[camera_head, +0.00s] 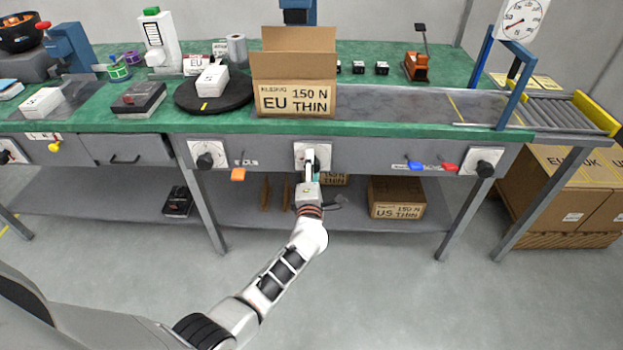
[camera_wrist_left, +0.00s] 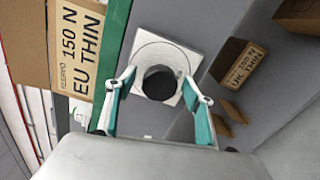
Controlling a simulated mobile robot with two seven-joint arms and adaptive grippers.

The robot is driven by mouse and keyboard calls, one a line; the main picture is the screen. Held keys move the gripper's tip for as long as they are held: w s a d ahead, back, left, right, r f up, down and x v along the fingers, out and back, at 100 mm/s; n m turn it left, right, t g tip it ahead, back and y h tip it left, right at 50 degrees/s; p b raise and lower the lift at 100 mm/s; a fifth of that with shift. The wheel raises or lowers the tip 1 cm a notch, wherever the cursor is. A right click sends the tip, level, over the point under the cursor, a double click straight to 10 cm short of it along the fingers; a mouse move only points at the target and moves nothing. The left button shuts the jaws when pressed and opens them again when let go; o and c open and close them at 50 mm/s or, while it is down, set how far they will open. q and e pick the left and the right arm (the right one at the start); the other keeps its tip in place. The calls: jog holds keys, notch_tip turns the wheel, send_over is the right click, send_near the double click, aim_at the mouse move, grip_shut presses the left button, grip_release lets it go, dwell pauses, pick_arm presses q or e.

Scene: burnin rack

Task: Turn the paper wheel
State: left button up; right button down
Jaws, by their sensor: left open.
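A dark round knob (camera_wrist_left: 160,82) on a white square dial plate (camera_wrist_left: 183,58) is set in the bench front; I take it for the paper wheel, but its label is not legible. In the head view the same plate (camera_head: 303,150) is partly hidden by my left gripper (camera_head: 310,160). In the wrist view my left gripper (camera_wrist_left: 158,80) is open, with one teal-padded finger on each side of the knob. I cannot tell whether the fingers touch it. My right gripper is not in view.
Similar dials sit left (camera_head: 205,155) and right (camera_head: 485,161) on the bench front. An open EU THIN carton (camera_head: 295,85) stands on the green bench top (camera_head: 420,125) above my gripper. A US THIN box (camera_head: 396,197) lies on the lower shelf.

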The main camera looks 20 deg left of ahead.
pick_arm(q)
jog(key=v, duration=1.1)
jog(key=shift+s, duration=0.2)
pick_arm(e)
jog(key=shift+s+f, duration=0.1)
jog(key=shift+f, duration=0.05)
pick_arm(q)
jog(key=shift+d, duration=0.1)
jog(key=s+f+m+g+h+p, duration=0.2)
jog(key=s+m, duration=0.7)
jog(key=s, duration=0.1)
jog(key=s+f+m+g+h+p, duration=0.2)
jog(key=s+m+h+p, duration=0.1)
jog(key=s+m, duration=0.6)
jog(key=s+f+m+g+h+p, duration=0.2)
jog(key=s+m, duration=0.7)
jog(key=s, duration=0.4)
jog(key=shift+s+a+f+m+g+h+p, duration=0.15)
jog(key=shift+a+f+m+g+h+p, duration=0.15)
jog(key=shift+a+f+g, duration=0.1)
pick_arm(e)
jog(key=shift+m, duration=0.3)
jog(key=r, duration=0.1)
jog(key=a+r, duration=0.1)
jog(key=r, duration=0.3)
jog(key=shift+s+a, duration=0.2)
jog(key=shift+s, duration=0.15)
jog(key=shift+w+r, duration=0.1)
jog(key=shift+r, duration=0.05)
